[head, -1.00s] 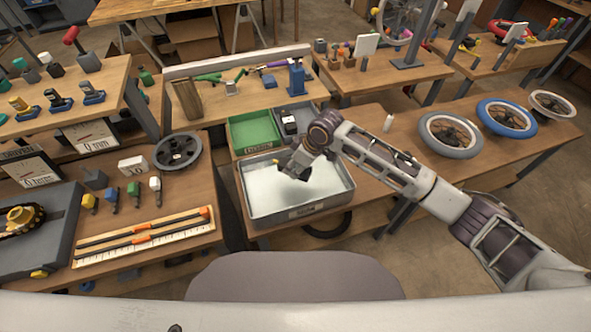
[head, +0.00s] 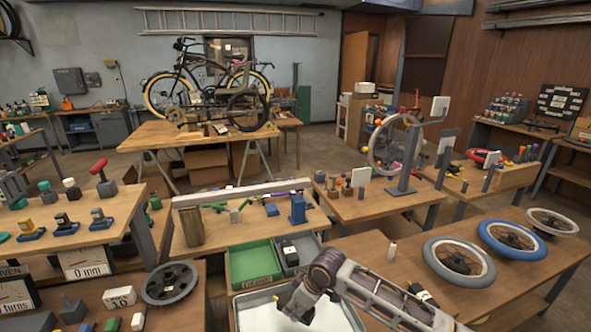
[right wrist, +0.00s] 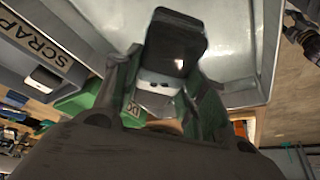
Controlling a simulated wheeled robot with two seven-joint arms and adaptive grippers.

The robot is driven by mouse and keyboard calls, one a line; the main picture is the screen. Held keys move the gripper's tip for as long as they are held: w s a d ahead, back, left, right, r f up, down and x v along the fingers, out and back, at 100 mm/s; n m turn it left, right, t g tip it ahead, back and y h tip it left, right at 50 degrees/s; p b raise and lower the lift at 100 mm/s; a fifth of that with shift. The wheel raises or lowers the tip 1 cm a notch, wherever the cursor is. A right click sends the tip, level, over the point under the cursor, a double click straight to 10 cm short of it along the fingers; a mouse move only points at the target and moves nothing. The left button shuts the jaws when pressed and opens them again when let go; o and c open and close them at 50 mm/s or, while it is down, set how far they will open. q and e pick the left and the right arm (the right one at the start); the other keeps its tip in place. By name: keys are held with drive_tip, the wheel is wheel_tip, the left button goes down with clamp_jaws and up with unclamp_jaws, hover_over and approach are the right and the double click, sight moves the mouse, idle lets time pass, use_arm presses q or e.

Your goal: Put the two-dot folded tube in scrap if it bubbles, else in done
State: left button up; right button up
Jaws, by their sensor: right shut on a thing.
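My right gripper (head: 298,304) is over the wide grey water tray (head: 236,322) in the head view. In the right wrist view the gripper (right wrist: 162,78) is shut on the folded tube (right wrist: 176,42), a dark loop with a pale band bearing two dark dots. I cannot tell whether the tube is in the water, and I make out no bubbles. The grey tray with the SCRAP label (right wrist: 38,42) is at the upper left there. In the head view this small grey tray (head: 312,262) stands beside the green tray (head: 252,264).
A dark piece with a white band (head: 290,253) lies in the small grey tray. Several wheels (head: 459,259) lie further right. A dark spoked wheel (head: 171,283) is to the left.

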drive_tip(key=shift+s+d+f+m+t, duration=0.15)
drive_tip(key=shift+d+m+t, duration=0.2)
drive_tip(key=shift+m, duration=0.55)
drive_tip(key=shift+d+m+h, duration=0.4)
drive_tip(key=shift+d+m, duration=0.15)
drive_tip(key=shift+m, duration=0.15)
drive_tip(key=w+d+r+m+t+h, duration=0.3)
drive_tip(key=d+r+m, duration=0.4)
drive_tip(key=d+r, duration=0.55)
drive_tip(key=s+d+f+m, duration=0.1)
drive_tip(key=s+d+f, duration=0.2)
drive_tip(key=s+f, duration=0.1)
drive_tip(key=s+d+f+m+g, duration=0.1)
drive_tip(key=s+d+f, duration=0.3)
drive_tip(key=f, duration=0.3)
